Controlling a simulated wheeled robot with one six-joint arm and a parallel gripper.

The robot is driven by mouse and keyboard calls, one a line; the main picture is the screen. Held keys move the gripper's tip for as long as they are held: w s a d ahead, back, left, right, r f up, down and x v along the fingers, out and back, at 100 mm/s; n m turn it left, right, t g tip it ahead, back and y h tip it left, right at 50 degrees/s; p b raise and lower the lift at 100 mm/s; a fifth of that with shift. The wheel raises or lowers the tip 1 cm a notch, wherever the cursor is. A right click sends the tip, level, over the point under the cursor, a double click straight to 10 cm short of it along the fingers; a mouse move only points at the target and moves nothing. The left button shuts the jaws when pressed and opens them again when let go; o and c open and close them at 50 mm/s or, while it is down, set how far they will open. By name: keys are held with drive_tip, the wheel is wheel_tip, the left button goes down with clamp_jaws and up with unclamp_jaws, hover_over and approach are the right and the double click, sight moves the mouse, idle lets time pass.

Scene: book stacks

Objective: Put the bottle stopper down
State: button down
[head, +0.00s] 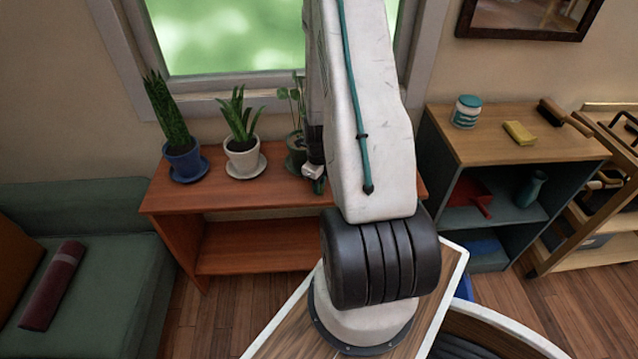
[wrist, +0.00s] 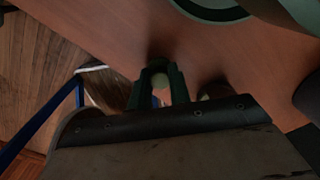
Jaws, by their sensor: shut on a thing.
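Most of the stopper is hidden by the fingers. In the head view my gripper (head: 317,182) shows only partly beside my white arm, at the front of the reddish wooden shelf's top (head: 215,196). The stopper cannot be made out there. In the wrist view the shelf top (wrist: 110,35) lies below the fingers, near its edge. I cannot tell whether the stopper touches it.
Three potted plants stand along the shelf top: one in a blue pot (head: 183,163), one in a white pot (head: 242,156), and one in a dark green pot (head: 296,150) close to my gripper. The front left of the top is bare. A green sofa (head: 110,270) stands left.

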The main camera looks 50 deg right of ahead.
drive_tip(key=c, duration=1.3)
unclamp_jaws()
drive_tip(key=shift+f, duration=0.15)
wheel_tip(320, 180, up, 12)
drive_tip(key=w+a+r+n, duration=0.2)
drive_tip(key=a+r+n, duration=1.3)
drive_tip(key=r, duration=0.2)
drive_tip(key=s+a+r+n+t, duration=0.1)
drive_tip(key=s+a+r+n, duration=1)
drive_tip(key=n, duration=0.9)
drive_tip(key=shift+s+a+r, duration=0.2)
drive_tip(key=shift+s+a, duration=1.6)
drive_tip(key=shift+a, duration=0.4)
